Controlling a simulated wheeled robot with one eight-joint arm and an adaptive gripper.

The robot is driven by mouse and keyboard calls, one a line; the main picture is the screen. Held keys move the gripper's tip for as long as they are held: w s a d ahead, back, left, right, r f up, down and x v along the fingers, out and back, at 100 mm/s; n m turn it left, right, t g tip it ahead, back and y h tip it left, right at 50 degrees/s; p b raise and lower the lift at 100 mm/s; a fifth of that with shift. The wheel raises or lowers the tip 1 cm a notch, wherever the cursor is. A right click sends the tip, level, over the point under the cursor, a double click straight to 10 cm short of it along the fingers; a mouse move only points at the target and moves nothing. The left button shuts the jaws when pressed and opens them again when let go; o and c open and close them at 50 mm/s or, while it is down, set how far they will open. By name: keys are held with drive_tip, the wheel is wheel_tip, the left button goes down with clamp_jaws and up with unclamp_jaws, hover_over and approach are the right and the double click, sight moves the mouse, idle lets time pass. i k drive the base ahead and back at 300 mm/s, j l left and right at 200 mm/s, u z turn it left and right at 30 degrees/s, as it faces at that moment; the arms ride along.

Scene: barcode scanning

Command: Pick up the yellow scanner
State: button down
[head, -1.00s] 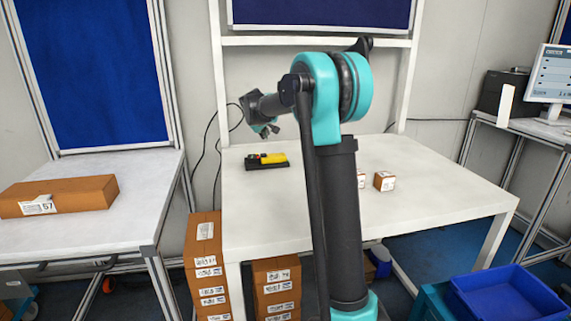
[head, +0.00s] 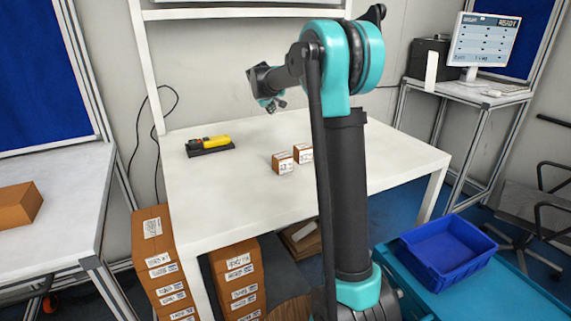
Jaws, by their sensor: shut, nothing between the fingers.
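The yellow scanner (head: 216,142) lies in its black holder (head: 212,152) on the left part of the white table (head: 225,205). It has a dark end at its left. My gripper (head: 274,106) hangs above the table's back part, to the right of the scanner in the picture and apart from it. The gripper is small in view, pointing down, shut and empty.
Two small brown boxes (head: 283,163) stand on the table beside my arm. Stacked cartons (head: 162,262) stand on the floor below. A blue bin (head: 447,243) is at the lower right. A monitor (head: 485,42) stands at the back right. The table's front left is clear.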

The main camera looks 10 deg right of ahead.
sight(224, 139)
drive_tip(key=k+j, duration=0.1)
drive_tip(key=j, duration=0.8)
drive_tip(key=k+j, duration=0.15)
drive_tip(key=j, duration=0.3)
drive_tip(key=z, duration=0.05)
